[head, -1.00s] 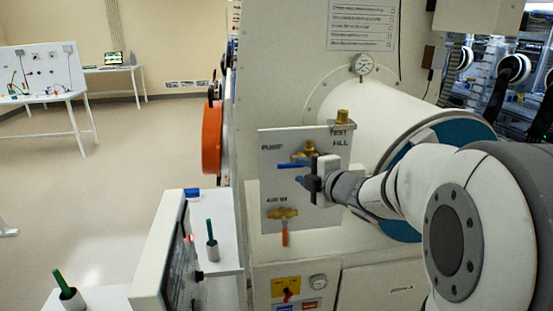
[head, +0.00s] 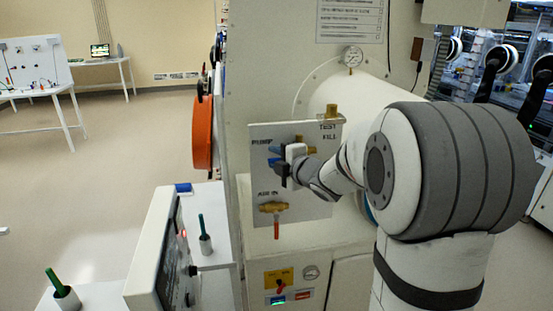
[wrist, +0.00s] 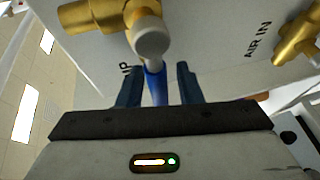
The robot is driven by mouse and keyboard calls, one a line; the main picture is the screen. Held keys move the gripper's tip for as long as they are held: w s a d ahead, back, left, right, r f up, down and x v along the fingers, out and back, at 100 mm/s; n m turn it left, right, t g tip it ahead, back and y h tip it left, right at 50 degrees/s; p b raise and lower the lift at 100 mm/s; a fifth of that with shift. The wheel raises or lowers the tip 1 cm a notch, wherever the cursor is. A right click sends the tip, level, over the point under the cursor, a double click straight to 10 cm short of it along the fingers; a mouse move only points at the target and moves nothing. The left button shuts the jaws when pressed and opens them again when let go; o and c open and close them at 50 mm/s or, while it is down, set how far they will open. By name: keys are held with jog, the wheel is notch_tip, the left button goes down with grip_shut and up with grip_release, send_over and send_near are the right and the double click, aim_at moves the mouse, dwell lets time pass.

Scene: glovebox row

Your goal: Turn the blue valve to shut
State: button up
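The blue valve handle (wrist: 155,85) shows in the wrist view, running from its pale round hub toward my gripper. It lies between the two dark fingers of my gripper (wrist: 159,86), with a gap on each side. The fingers are open. The brass valve body (wrist: 92,15) is at the upper left of that view. In the head view my gripper (head: 288,166) is at the upper part of the white valve panel (head: 310,208), by the PUMP label. Blue parts (head: 276,149) show at its left. My gripper and wrist hide most of this valve there.
The lower brass valve (head: 273,207), marked AIR IN, has an orange handle pointing down. A brass fitting (head: 331,111) sits at the panel's top. A pressure gauge (head: 352,56) is above. A tilted screen box (head: 160,250) stands at the front left. Open floor lies left.

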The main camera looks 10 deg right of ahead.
grip_shut()
jog(key=shift+f, duration=0.1)
dwell(0.4)
